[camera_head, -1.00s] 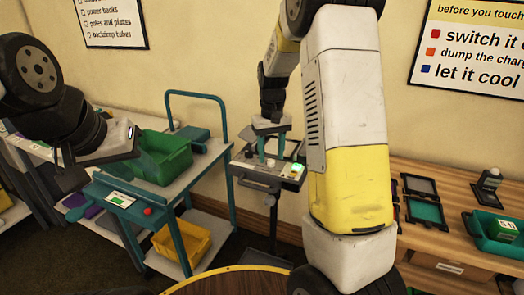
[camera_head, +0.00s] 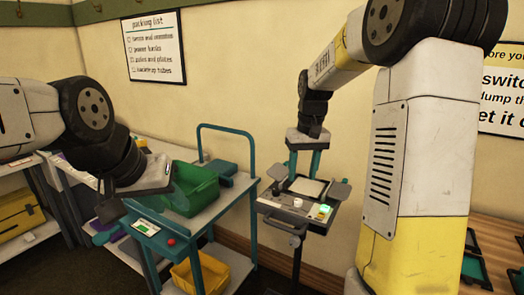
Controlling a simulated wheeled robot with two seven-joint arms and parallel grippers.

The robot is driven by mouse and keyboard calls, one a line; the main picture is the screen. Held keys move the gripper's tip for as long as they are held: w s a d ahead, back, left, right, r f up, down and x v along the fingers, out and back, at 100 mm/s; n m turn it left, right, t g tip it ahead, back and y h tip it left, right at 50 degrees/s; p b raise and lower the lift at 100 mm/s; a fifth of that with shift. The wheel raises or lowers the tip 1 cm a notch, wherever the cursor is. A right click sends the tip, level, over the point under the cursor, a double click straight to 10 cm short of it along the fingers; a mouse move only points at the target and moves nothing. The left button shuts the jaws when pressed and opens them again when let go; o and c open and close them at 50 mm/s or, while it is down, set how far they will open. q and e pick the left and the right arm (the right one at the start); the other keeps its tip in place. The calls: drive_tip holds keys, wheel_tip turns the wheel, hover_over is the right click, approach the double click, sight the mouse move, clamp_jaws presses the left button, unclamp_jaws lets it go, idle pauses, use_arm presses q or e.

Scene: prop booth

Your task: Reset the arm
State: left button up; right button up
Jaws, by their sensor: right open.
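My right gripper (camera_head: 304,174) is open, its two teal fingers pointing down, apart, with nothing seen between them. I cannot tell if the fingertips touch the stand. My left gripper (camera_head: 108,196) is at the left, in front of the teal trolley (camera_head: 195,222). It is seen from the side, and its finger gap cannot be made out.
A green bin (camera_head: 195,190) sits on the trolley top, with a yellow bin (camera_head: 205,270) on the lower shelf. Shelving (camera_head: 30,235) stands at the far left. A wooden bench (camera_head: 500,240) with dark trays is at the right, partly behind my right arm.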

drive_tip(key=s+a+r+t, duration=0.1)
drive_tip(key=s+r+t, duration=0.1)
drive_tip(key=s, duration=0.9)
drive_tip(key=s+a+r+t+y, duration=0.1)
drive_tip(key=s+r+t, duration=0.2)
drive_tip(key=s, duration=0.7)
drive_tip(key=shift+s+a+r+m+y, duration=0.2)
drive_tip(key=shift+s+r+m+y, duration=0.15)
drive_tip(key=shift+r, duration=0.3)
